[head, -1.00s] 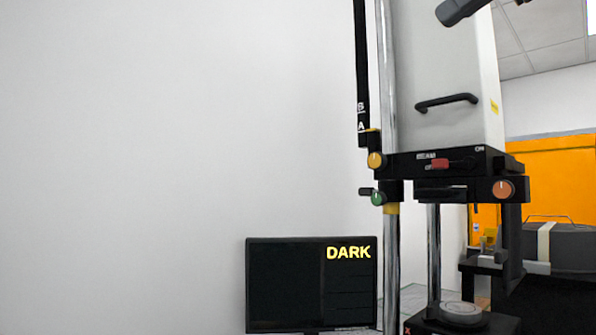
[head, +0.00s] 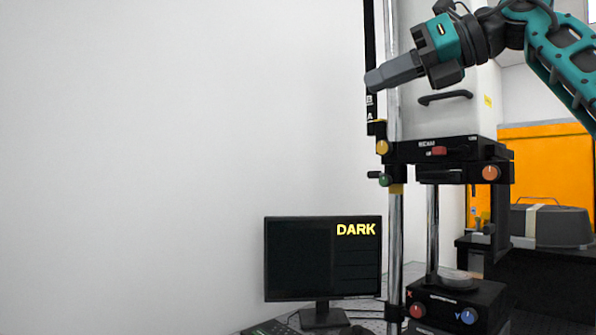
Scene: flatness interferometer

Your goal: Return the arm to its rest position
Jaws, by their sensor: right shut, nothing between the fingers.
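My right arm comes in from the upper right of the head view, in teal and black. Its gripper (head: 374,82) is shut and empty, pointing left and slightly down. It shows in front of the upper part of the interferometer (head: 455,115), over the grey housing and the vertical column; whether it touches them I cannot tell. My left gripper is not in view.
The interferometer's black middle block has a red switch (head: 438,151) and yellow, green and orange knobs. Its base (head: 455,300) carries red and blue knobs. A monitor (head: 300,260) reading DARK stands left of it. A grey case (head: 563,226) sits on a dark bench at right. The left side shows bare wall.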

